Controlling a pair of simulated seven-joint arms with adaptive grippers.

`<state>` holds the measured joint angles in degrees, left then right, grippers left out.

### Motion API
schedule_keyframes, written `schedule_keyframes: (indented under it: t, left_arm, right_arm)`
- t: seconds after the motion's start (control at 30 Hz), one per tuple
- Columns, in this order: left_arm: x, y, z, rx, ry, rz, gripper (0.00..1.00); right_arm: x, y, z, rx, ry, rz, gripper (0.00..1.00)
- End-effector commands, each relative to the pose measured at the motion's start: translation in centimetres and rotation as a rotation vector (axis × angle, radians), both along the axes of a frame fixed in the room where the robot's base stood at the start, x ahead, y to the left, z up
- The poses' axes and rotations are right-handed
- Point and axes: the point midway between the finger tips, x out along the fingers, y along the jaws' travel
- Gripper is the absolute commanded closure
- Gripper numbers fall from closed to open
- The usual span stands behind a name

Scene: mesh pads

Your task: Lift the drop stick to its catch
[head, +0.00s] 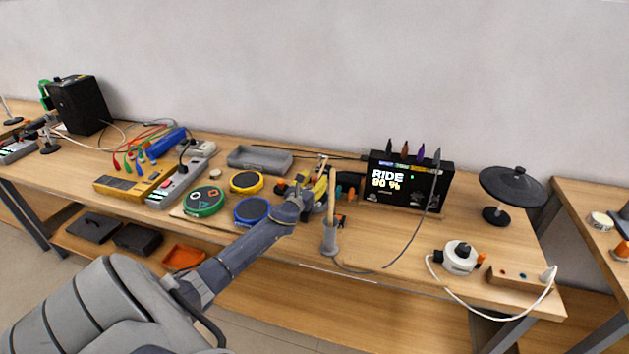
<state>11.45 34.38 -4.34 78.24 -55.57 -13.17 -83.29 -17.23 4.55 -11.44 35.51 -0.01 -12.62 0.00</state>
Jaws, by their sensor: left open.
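A pale wooden stick (331,199), which looks like the drop stick, stands nearly upright in a grey cup-like holder (329,240) near the table's front edge. My left gripper (319,187) is open just left of the stick's upper part; I cannot tell whether it touches it. The catch is not clearly distinguishable, and some small parts behind the gripper are partly hidden. My right gripper is not in view.
Green (204,201), yellow (246,181) and blue (252,210) round pads lie left of the gripper. A black display box (408,184) stands behind to the right. A cable runs from the holder to it. A black disc on a stand (513,187) is further right.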

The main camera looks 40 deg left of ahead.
Motion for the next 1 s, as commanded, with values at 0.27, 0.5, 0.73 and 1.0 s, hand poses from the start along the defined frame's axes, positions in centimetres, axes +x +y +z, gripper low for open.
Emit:
schedule_keyframes:
  t: [0.27, 0.5, 0.73, 1.0]
  left_arm:
    - [-0.02, -0.01, 0.00, -0.001, 0.000, 0.000, 0.69]
    - [-0.02, -0.03, 0.00, -0.001, 0.000, 0.000, 0.97]
    - [-0.02, -0.03, -0.01, -0.001, 0.000, 0.000, 1.00]
    - [-0.01, -0.02, 0.08, 0.000, 0.000, -0.001, 1.00]
  right_arm:
    - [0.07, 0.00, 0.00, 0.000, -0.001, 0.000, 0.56]
    - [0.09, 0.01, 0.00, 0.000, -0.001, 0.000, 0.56]
    - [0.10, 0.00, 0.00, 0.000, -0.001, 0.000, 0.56]
    - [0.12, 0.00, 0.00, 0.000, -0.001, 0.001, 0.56]
